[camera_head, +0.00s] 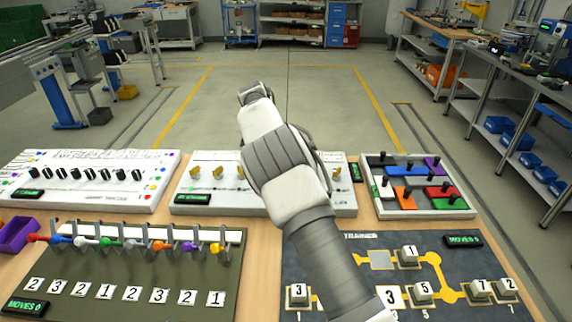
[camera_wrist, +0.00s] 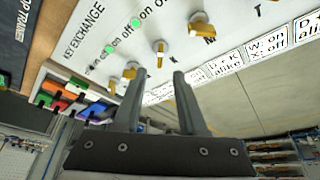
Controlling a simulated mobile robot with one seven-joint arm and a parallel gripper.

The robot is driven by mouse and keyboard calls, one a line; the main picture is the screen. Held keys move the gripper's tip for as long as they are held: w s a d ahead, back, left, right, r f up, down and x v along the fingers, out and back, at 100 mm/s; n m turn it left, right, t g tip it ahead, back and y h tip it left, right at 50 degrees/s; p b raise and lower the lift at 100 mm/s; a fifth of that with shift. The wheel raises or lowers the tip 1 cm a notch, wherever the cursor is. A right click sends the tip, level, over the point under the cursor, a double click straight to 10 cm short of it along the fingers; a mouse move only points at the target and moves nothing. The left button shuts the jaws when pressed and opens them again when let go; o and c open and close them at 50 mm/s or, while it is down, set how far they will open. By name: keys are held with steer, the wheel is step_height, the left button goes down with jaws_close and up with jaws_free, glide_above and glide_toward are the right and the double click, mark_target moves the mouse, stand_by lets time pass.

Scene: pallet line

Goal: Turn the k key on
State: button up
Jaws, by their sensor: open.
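The white key exchange board (camera_head: 265,202) stands in the middle of the bench, partly hidden by my arm in the head view. Several brass keys show on it, one at the left (camera_head: 193,173). In the wrist view the board (camera_wrist: 90,28) is tilted across the picture. A brass key (camera_wrist: 159,48) sits beside what looks like the letter K, just beyond my fingertips. Another key (camera_wrist: 196,24) sits beside the M. A further key (camera_wrist: 130,71) is close to the left finger. My gripper (camera_wrist: 159,74) is open, with nothing between its fingers.
A switch board (camera_head: 90,180) stands to the left, and a board of coloured blocks (camera_head: 418,205) to the right. In front are a rack of coloured levers (camera_head: 140,265) and a dark trainer board (camera_head: 340,262). Two green lights, one at the left (camera_wrist: 110,49), show on the key board.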

steer(key=v, duration=1)
steer(key=shift+s, duration=0.1)
steer(key=s+d+r+n+y, duration=0.3)
steer(key=s+d+r, duration=1.1)
steer(key=s+d, duration=0.3)
steer(key=s+d+f+n+t, duration=0.1)
steer(key=s+f+n, duration=0.2)
steer(key=s, duration=1)
steer(key=s+d+f+n+t, duration=0.1)
steer(key=s+f+n, duration=0.1)
steer(key=s, duration=1)
steer(key=shift+s+d+f+n+t, duration=0.3)
steer(key=shift+s+d+f+n, duration=0.1)
steer(key=shift+n, duration=0.2)
